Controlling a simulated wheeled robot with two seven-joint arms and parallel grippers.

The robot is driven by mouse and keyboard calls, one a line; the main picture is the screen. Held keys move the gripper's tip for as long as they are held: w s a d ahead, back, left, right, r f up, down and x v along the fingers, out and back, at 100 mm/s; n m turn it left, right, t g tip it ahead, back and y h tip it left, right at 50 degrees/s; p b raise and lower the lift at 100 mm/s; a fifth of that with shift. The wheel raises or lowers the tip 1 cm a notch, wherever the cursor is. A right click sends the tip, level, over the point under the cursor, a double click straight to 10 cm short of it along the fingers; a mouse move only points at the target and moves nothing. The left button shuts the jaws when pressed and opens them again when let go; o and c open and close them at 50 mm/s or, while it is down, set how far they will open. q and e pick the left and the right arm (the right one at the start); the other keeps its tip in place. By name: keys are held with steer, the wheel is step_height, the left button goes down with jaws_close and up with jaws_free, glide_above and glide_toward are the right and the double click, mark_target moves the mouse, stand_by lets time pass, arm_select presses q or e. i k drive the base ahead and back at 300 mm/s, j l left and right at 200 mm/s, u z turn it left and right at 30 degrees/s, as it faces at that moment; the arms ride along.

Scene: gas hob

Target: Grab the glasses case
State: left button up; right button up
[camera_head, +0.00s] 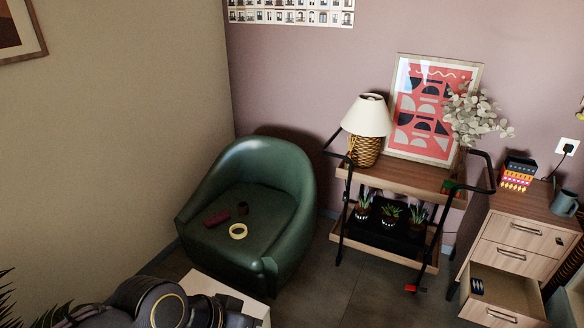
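A dark red, elongated object (217,218), which looks like the glasses case, lies on the seat of the green armchair (272,234). A small dark brown round object (243,208) lies to its right. A yellow ring, like a roll of tape (238,231), lies nearer the front of the seat. Dark links of my own arm show at the bottom left, in front of the chair. No gripper fingers can be made out in the head view, and nothing touches the dark red object.
A low pale surface (205,284) stands in front of the chair, partly behind my arm. A trolley (400,252) with a lamp (368,116), picture and plants stands right of the chair.

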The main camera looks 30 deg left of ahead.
mark_target(210, 223)
steer(key=i+u, duration=0.2)
steer(key=i, duration=0.3)
steer(key=i+l+u, duration=0.25)
steer(key=i, duration=0.25)
steer(key=i+u, duration=0.25)
steer(key=u, duration=0.2)
steer(key=i+l+u, duration=0.2)
steer(key=u, duration=0.25)
steer(key=i+l+u, duration=0.2)
steer(key=u, duration=0.3)
steer(key=i+l+u, duration=0.15)
steer(key=l+u, duration=0.15)
steer(key=u, duration=0.15)
steer(key=i+l+u, duration=0.15)
steer(key=u, duration=0.25)
steer(key=i+l+u, duration=0.1)
steer(key=l+u, duration=0.7)
steer(key=i+l+u, duration=0.1)
steer(key=l+u, duration=0.15)
steer(key=u, duration=0.15)
steer(key=l+u, duration=0.4)
steer(key=k+j, duration=0.05)
steer(key=j, duration=0.05)
